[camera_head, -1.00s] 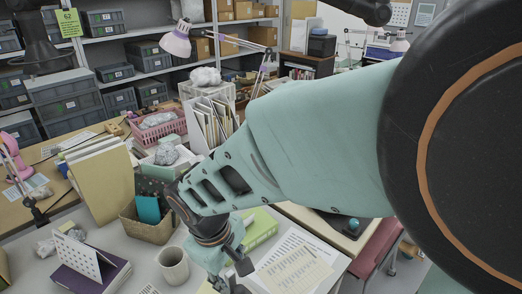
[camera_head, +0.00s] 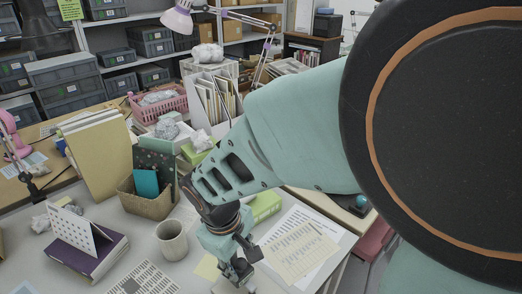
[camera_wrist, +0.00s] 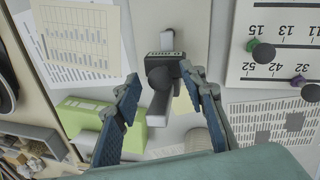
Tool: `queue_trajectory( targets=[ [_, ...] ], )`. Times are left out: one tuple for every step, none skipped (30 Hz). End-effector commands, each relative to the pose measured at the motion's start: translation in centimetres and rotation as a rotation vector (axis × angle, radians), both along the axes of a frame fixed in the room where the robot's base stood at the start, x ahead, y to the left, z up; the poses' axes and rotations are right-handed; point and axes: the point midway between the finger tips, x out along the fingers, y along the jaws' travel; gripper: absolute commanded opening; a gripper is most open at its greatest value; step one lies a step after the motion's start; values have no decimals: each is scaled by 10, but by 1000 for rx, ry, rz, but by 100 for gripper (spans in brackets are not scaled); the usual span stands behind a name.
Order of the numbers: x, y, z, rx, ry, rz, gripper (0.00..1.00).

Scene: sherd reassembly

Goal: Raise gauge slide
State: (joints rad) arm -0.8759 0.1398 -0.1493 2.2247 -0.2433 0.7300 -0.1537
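The gauge (camera_wrist: 157,108) shows in the wrist view as a grey metal post or rail with a small marked scale plate. A dark rounded part (camera_wrist: 160,78), which looks like its slide, sits across it. My gripper (camera_wrist: 160,76) is open, with one blue-padded finger on each side of this dark part. Both fingers look apart from it, with a gap on each side. In the head view my gripper (camera_head: 235,265) points down over the desk, right of the mug. There the gauge is hard to tell from my gripper.
A grey mug (camera_head: 171,240) stands left of my gripper. A green box (camera_head: 265,206) and printed sheets (camera_head: 298,248) lie to the right. A wicker basket (camera_head: 150,203) and a purple book (camera_head: 88,262) with a calendar stand further left. A numbered white board (camera_wrist: 275,75) carries round knobs.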

Motion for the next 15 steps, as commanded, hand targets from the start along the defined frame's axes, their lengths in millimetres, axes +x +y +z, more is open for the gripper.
queue_trajectory(
  targets=[
    [0, 0, 0, 0, 0, 0, 35],
    [0, 0, 0, 0, 0, 0, 32],
    [0, 0, 0, 0, 0, 0, 27],
    [0, 0, 0, 0, 0, 0, 24],
    [0, 0, 0, 0, 0, 0, 21],
    [0, 0, 0, 0, 0, 0, 16],
    [0, 0, 0, 0, 0, 0, 13],
    [0, 0, 0, 0, 0, 0, 10],
    [0, 0, 0, 0, 0, 0, 5],
    [0, 0, 0, 0, 0, 0, 2],
    [0, 0, 0, 0, 0, 0, 0],
    [0, 0, 0, 0, 0, 0, 0],
    [0, 0, 0, 0, 0, 0, 0],
    [0, 0, 0, 0, 0, 0, 0],
    [0, 0, 0, 0, 0, 0, 0]
  ],
)
